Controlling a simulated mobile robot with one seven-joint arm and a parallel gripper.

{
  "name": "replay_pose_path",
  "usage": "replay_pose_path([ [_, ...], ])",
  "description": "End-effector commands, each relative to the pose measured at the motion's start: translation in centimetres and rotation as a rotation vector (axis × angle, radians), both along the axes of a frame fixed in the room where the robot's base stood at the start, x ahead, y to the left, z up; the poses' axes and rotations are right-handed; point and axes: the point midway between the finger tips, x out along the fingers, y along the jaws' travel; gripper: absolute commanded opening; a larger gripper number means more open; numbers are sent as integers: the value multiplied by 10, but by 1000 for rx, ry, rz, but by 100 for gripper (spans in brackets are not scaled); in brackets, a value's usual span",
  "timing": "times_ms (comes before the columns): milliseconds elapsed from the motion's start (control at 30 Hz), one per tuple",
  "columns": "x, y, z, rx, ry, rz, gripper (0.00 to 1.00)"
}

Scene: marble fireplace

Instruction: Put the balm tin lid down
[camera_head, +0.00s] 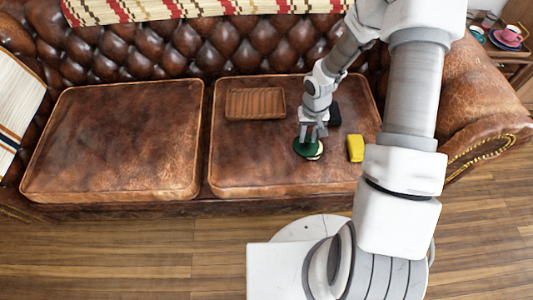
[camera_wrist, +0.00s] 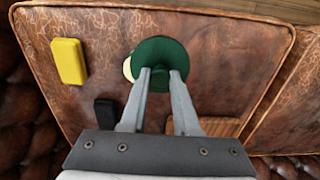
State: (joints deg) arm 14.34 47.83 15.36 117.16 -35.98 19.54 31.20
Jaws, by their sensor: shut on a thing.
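The balm tin lid is a round dark green disc (camera_head: 304,149) over the right seat cushion in the head view. In the wrist view the lid (camera_wrist: 162,50) lies at the fingertips. My gripper (camera_head: 313,138) points down from above and is shut on the lid; its two fingers (camera_wrist: 161,74) reach the lid's near part. A cream-coloured edge (camera_wrist: 127,69) shows beside and partly beneath the lid, possibly the tin; the lid hides most of it. I cannot tell whether the lid touches the cushion or the cream thing.
The brown leather cushion (camera_head: 235,165) bears a yellow block (camera_head: 355,148) to the right, a black item (camera_head: 335,115) behind my gripper, and a slatted wooden tray (camera_head: 256,103) at the back left. The left cushion (camera_head: 115,140) is bare. A side table with cups stands far right.

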Motion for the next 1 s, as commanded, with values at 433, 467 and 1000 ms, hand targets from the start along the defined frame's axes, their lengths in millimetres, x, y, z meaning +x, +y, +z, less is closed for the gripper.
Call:
replay_pose_path([
  [433, 28, 67, -47, 2, 1, 22, 0],
  [467, 31, 73, -52, 3, 1, 21, 0],
  [1000, 47, 107, -98, 0, 3, 16, 0],
])
